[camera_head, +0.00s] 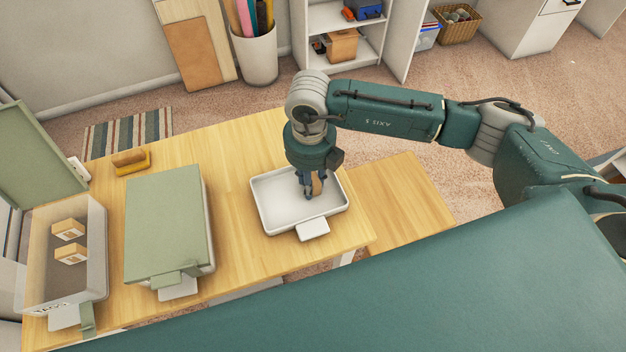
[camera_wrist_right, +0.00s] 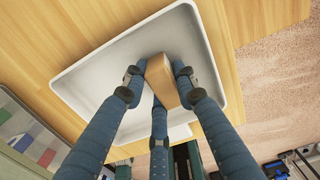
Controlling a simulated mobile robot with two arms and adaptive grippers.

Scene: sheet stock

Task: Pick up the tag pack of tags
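A small tan pack (camera_wrist_right: 164,82) is among the three blue fingers of my right gripper (camera_wrist_right: 158,84), over the white tray (camera_wrist_right: 92,80). In the wrist view the right finger lies along one side of it. A small gap seems to show beside the left finger, so a firm grip is unclear. In the head view my right gripper (camera_head: 309,186) points down into the tray (camera_head: 272,222), with the brown pack (camera_head: 317,185) at its fingers. The pack's label and its contact with the tray floor cannot be made out. My left gripper is out of view.
A closed green-lidded box (camera_head: 165,225) stands left of the tray on the wooden table (camera_head: 232,170). An open clear box (camera_head: 95,262) at the far left holds two labelled packs (camera_head: 70,253). A yellow-brown holder (camera_head: 131,162) sits behind. Bare table separates tray and green box.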

